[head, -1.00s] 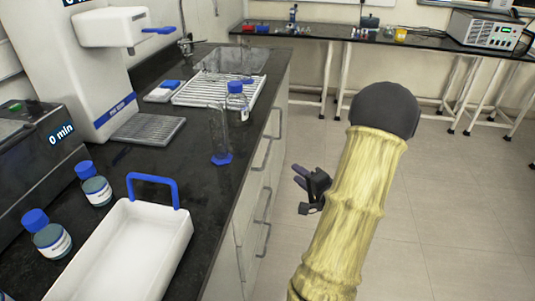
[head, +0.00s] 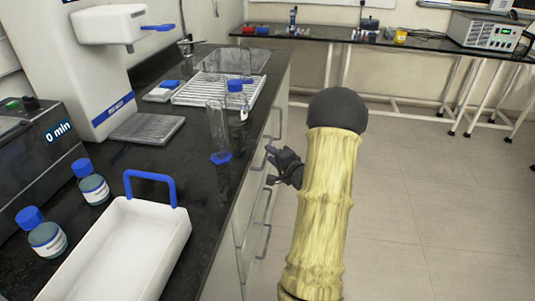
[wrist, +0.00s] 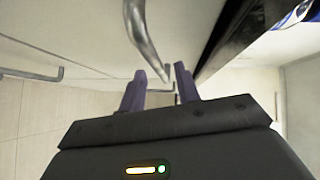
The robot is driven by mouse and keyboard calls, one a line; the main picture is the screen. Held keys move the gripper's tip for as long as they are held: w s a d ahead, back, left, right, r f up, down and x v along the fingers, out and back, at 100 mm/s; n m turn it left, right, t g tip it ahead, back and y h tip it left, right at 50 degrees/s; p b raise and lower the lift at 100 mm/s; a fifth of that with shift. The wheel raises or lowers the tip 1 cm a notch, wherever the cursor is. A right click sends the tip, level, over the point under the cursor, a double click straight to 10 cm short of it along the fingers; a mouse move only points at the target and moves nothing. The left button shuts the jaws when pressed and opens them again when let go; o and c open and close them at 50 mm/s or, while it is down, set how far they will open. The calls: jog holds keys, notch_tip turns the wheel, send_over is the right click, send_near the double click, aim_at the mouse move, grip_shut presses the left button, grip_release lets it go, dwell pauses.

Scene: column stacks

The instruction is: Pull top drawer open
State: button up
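The drawer cabinet (head: 246,225) is under the black counter, with its pale fronts and bar handles facing right. The drawers look closed. My gripper (head: 268,164) is beside the upper drawer fronts in the head view and partly covers them. In the wrist view, my gripper (wrist: 160,76) is open, its two purple fingers apart. A curved metal bar handle (wrist: 144,38) is just ahead of the fingers, its end reaching toward the gap between them. I cannot tell whether it touches a finger.
The black counter edge (wrist: 226,38) runs close beside the fingers in the wrist view. A white tray (head: 181,232) and a glass cylinder (head: 217,130) stand on the counter. The floor (head: 410,220) to the right is clear.

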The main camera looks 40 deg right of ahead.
jog(key=shift+w+d+f, duration=0.1)
jog(key=shift+w, duration=0.7)
jog(key=shift+w+d+f, duration=0.1)
jog(key=shift+w, duration=0.65)
grip_shut()
